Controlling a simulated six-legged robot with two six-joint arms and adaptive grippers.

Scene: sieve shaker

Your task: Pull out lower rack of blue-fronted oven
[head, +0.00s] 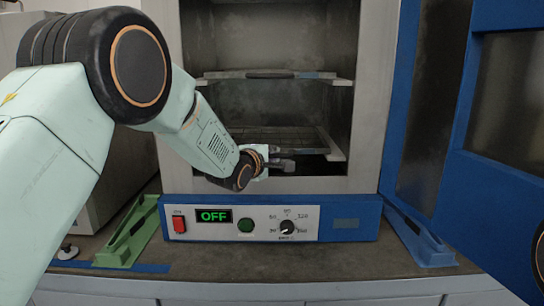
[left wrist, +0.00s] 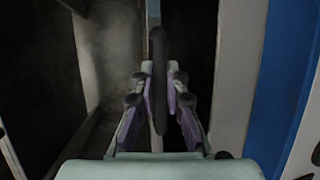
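The blue-fronted oven (head: 350,222) stands open, with its blue door (head: 432,150) swung to the right. The lower rack (head: 331,146) is inside the chamber, near its floor. My left gripper (head: 283,159) is at the front edge of this rack and hides part of it. In the left wrist view, the two fingers of my left gripper (left wrist: 160,92) stand on either side of a dark bar (left wrist: 158,55), which looks like the rack's handle. The fingers look open around it; I cannot tell any firm contact. My right gripper is not in view.
The upper rack (head: 215,76) with a dark handle (head: 270,75) sits above the lower one. The panel display (head: 213,216) reads OFF. A green bracket (head: 128,238) and a blue bracket (head: 420,238) flank the oven on the bench. The bench (head: 260,262) in front is clear.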

